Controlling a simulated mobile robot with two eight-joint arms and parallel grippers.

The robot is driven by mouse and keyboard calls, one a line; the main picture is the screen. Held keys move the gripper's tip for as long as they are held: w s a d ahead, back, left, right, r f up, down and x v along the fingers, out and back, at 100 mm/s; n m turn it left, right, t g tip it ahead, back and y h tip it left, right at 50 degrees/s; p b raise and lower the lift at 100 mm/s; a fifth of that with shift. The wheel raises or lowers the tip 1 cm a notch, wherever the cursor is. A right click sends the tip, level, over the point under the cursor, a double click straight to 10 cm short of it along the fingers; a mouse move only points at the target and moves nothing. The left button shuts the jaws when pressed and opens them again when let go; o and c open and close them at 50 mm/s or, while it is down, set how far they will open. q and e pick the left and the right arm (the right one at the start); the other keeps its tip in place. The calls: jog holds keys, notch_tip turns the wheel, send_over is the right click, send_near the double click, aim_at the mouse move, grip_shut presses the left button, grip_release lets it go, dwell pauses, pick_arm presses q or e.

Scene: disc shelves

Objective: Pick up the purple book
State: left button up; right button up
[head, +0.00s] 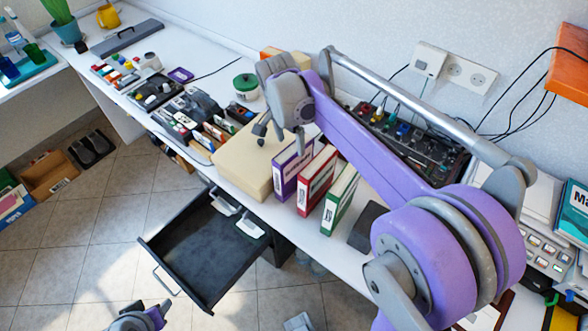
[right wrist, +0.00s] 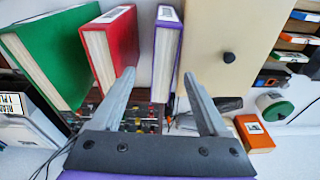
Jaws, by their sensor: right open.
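The purple book (head: 286,177) stands upright on the white desk, first on the left in a row of three books. In the right wrist view the purple book (right wrist: 167,45) lies between the two open finger lines, its spine toward the top. My right gripper (head: 281,135) is open and empty above the purple book's back end; whether the fingers touch it I cannot tell. My left gripper (head: 140,319) shows only partly at the bottom left edge, low over the floor, and its jaws are unclear.
A red book (head: 316,181) and a green book (head: 339,199) stand close on the right. A beige box (head: 238,160) lies just left of the purple book. An open black drawer (head: 200,245) juts out below the desk. Electronics (head: 420,145) stand behind.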

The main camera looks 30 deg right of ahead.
aim_at(292, 151)
jog(key=f, duration=0.4)
jog(key=shift+d, duration=0.2)
jog(key=shift+w+d+f, duration=0.2)
jog(key=shift+f, duration=0.8)
jog(key=shift+w+d+f, duration=0.15)
jog(key=shift+d+f, duration=0.05)
jog(key=shift+f, duration=0.75)
jog(key=shift+w+d+f, duration=0.2)
jog(key=shift+f, duration=0.8)
grip_shut()
jog(key=shift+r, duration=0.1)
